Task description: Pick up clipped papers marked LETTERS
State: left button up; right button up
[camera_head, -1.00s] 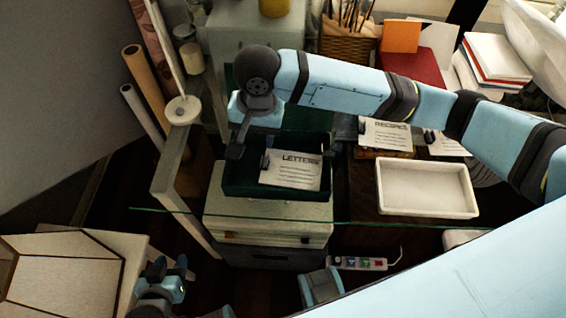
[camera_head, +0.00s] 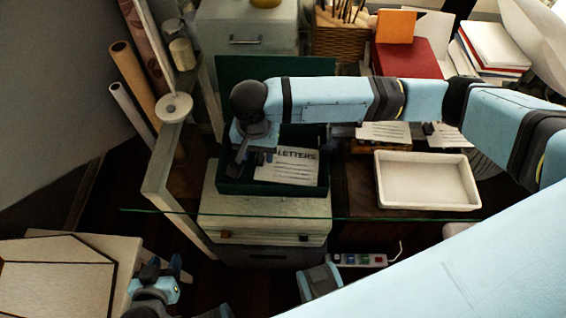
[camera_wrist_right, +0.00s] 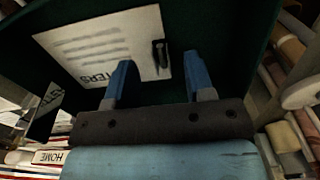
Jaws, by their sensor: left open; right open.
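The clipped papers marked LETTERS (camera_head: 288,168) are a white sheet in a dark green open box (camera_head: 225,186) on a pale drawer unit. In the right wrist view the papers (camera_wrist_right: 100,45) carry a small black clip (camera_wrist_right: 160,53) at one edge. My right gripper (camera_head: 252,157) is over the left part of the box, at the papers' left edge. In the right wrist view its blue fingers (camera_wrist_right: 158,72) are spread, with the clip edge between them in the picture; contact cannot be told. My left gripper (camera_head: 163,270) is open and empty at lower left, away from the box.
A white tray (camera_head: 380,190) and other clipped papers (camera_head: 384,132) lie to the right of the box. The box's raised green lid (camera_head: 228,70) stands behind it. A glass edge (camera_head: 190,213) crosses in front. Paper rolls (camera_head: 135,90) lean at left.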

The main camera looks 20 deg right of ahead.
notch_tip(320, 180, down, 2)
jog(key=shift+f, duration=0.2)
grip_shut()
jog(key=shift+r, duration=0.15)
